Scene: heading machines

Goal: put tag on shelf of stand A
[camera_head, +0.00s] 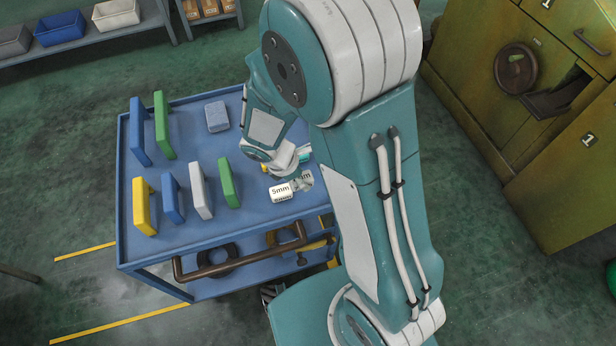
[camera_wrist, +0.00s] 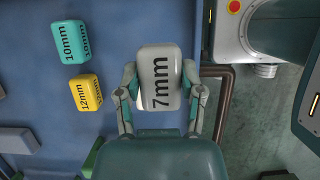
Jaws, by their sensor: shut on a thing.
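My gripper (camera_wrist: 160,91) is shut on a pale grey tag marked 7mm (camera_wrist: 161,72), with one finger on each side, over the blue cart. In the head view my arm hides most of the gripper, and a partly covered grey tag (camera_head: 304,179) shows below my wrist. A white tag marked 5mm (camera_head: 281,192) is beside it on the cart. A teal tag marked 10mm (camera_wrist: 70,42) and a yellow tag marked 12mm (camera_wrist: 86,92) lie left of the held tag in the wrist view. I cannot make out a stand labelled A.
The blue cart (camera_head: 122,225) carries several upright coloured plates and a grey-blue block (camera_head: 217,116). Its brown handle (camera_head: 225,268) is at the front. A shelf with bins (camera_head: 60,28) stands at the back left. Yellow-green cabinets (camera_head: 480,70) stand right. Green floor is open between.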

